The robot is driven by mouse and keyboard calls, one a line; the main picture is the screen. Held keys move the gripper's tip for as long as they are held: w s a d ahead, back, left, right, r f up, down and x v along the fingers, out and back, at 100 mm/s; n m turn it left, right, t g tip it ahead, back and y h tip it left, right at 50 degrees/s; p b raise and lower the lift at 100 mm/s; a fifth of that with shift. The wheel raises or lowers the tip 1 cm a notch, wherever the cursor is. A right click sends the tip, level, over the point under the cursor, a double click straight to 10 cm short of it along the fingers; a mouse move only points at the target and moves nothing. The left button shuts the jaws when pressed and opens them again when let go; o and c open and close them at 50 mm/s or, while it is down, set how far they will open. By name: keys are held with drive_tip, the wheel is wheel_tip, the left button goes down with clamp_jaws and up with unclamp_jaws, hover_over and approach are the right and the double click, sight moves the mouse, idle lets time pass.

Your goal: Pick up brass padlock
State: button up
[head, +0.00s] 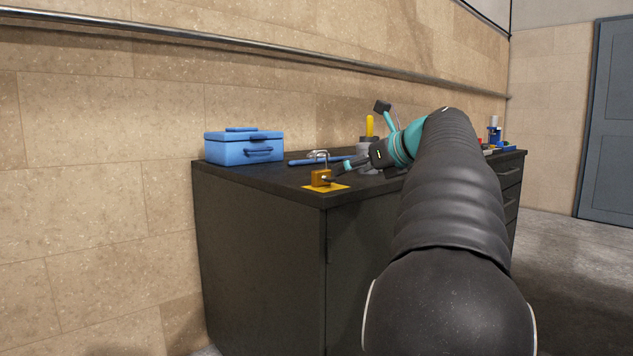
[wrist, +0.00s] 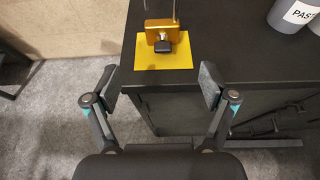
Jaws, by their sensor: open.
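The brass padlock (head: 321,177) stands upright on a yellow square (head: 340,189) at the near corner of the dark cabinet top, its shackle upward. In the wrist view, the padlock (wrist: 166,32) sits on the yellow square (wrist: 183,57), with a black part at its near face. My gripper (head: 340,172) comes from the right in the head view and is close to the padlock. In the wrist view, my gripper (wrist: 160,84) is open and empty, its two fingers spread wide. The padlock is ahead of the fingertips, roughly between their lines and not touched.
A blue toolbox (head: 243,147) stands at the back left of the cabinet top (head: 262,176). A blue bar (head: 308,160) lies behind the padlock. A grey container labelled "PAS" (wrist: 292,15) stands right of the padlock. Several small items (head: 498,141) are at the far right.

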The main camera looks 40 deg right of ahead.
sight(324, 175)
drive_tip(key=x, duration=0.5)
drive_tip(key=shift+w, duration=0.15)
drive_tip(key=shift+d+r+b+x, duration=0.1)
drive_tip(key=shift+b+x, duration=0.2)
drive_tip(key=shift+x, duration=1)
drive_tip(key=shift+d+r+b+x, duration=0.1)
drive_tip(key=shift+b+x, duration=0.2)
drive_tip(key=shift+x, duration=1.05)
drive_tip(key=shift+w, duration=0.1)
drive_tip(key=shift+c, duration=0.2)
drive_tip(key=c, duration=1.5)
drive_tip(key=shift+c, duration=0.2)
drive_tip(key=shift+r, duration=0.15)
